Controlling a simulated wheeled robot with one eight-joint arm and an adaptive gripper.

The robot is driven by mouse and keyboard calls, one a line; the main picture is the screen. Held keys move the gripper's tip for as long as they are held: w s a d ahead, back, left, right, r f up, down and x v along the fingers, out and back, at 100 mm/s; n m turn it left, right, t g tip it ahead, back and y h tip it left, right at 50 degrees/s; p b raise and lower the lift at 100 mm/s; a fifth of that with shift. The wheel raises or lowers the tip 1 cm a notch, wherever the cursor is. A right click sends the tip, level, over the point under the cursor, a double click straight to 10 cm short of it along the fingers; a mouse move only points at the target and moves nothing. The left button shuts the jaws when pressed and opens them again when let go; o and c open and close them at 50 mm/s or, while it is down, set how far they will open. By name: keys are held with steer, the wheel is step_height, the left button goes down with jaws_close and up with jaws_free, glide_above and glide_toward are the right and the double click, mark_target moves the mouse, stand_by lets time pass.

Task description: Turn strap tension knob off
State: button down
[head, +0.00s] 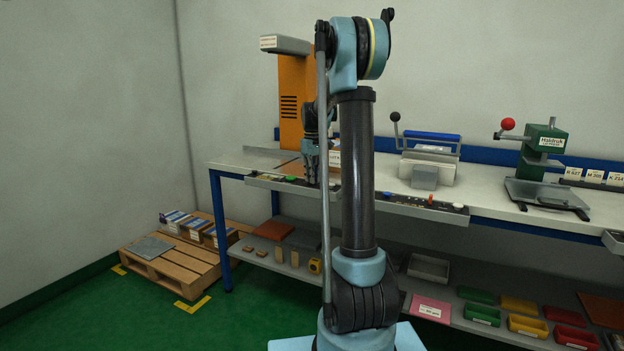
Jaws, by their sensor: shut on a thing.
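My gripper (313,180) points straight down at the front control strip (265,182) of the bench, below the orange strapping machine (291,98). Its fingers are closed at the strip, next to a green button (290,179). They are shut on what I take to be the strap tension knob. The fingers hide the knob, so its setting cannot be read. My upright arm link covers the strip just to the right of the gripper.
A sealer with a blue bar (430,150) and a green press (543,150) stand on the bench (480,185). A pallet (175,270) is at left.

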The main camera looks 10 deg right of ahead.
steer(key=shift+w, duration=0.1)
stand_by(0.3)
steer(key=c, duration=1.7)
jaws_free()
steer(key=shift+r, duration=0.1)
step_height(320, 180, up, 12)
